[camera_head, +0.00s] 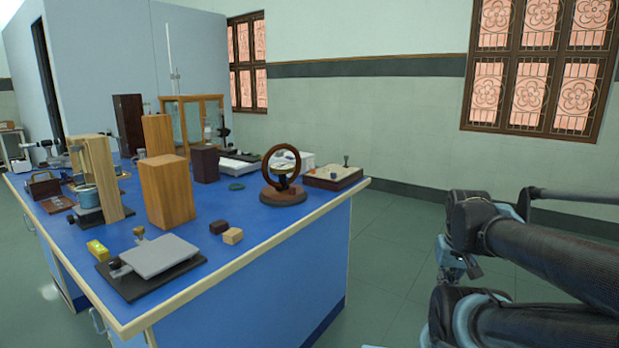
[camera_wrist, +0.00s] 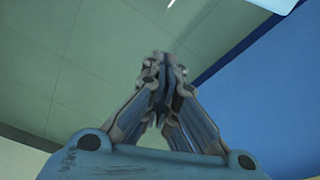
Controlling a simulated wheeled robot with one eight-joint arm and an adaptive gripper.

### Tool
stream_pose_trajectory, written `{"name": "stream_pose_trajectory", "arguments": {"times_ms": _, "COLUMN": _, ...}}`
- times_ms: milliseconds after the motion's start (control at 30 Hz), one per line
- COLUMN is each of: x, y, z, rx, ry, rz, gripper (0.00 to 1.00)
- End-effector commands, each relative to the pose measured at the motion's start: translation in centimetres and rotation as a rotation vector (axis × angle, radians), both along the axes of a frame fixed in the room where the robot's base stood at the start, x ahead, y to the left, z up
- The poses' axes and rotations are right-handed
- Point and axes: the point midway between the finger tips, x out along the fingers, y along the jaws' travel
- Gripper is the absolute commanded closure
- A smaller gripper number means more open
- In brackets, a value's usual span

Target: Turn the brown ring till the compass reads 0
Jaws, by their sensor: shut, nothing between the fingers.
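The brown ring (camera_head: 270,164) stands upright on a round dark wooden base near the right end of the blue bench. A pale disc, perhaps the compass (camera_head: 284,160), sits inside the ring; its reading is too small to make out. My gripper (camera_wrist: 163,70) is shut and empty in the wrist view, over the floor beside the blue bench side. In the head view my arm is at the right, apart from the bench, and the gripper's fingertips are not clear there. The ring is not in the wrist view.
The blue bench (camera_head: 250,210) has a pale edge. A shallow box (camera_head: 333,178) stands right of the ring, two small blocks (camera_head: 232,236) in front, and a tall wooden block (camera_head: 167,190) to its left. A balance-like plate (camera_head: 156,256) is at the front. The floor (camera_head: 400,240) right of the bench is clear.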

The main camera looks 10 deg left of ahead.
Motion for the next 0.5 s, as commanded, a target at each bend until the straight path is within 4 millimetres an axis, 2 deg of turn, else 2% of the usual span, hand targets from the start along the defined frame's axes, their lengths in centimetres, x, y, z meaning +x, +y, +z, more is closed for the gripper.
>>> {"name": "stream_pose_trajectory", "arguments": {"times_ms": 300, "x": -0.5, "y": 0.4, "z": 0.6, "rx": 0.016, "ry": -0.020, "rz": -0.008, "gripper": 1.00}}
{"name": "stream_pose_trajectory", "arguments": {"times_ms": 367, "x": 0.2, "y": 1.0, "z": 0.8, "rx": 0.042, "ry": -0.032, "rz": -0.023, "gripper": 1.00}}
{"name": "stream_pose_trajectory", "arguments": {"times_ms": 500, "x": 3.1, "y": 3.8, "z": 1.7, "rx": 0.155, "ry": -0.076, "rz": -0.086, "gripper": 1.00}}
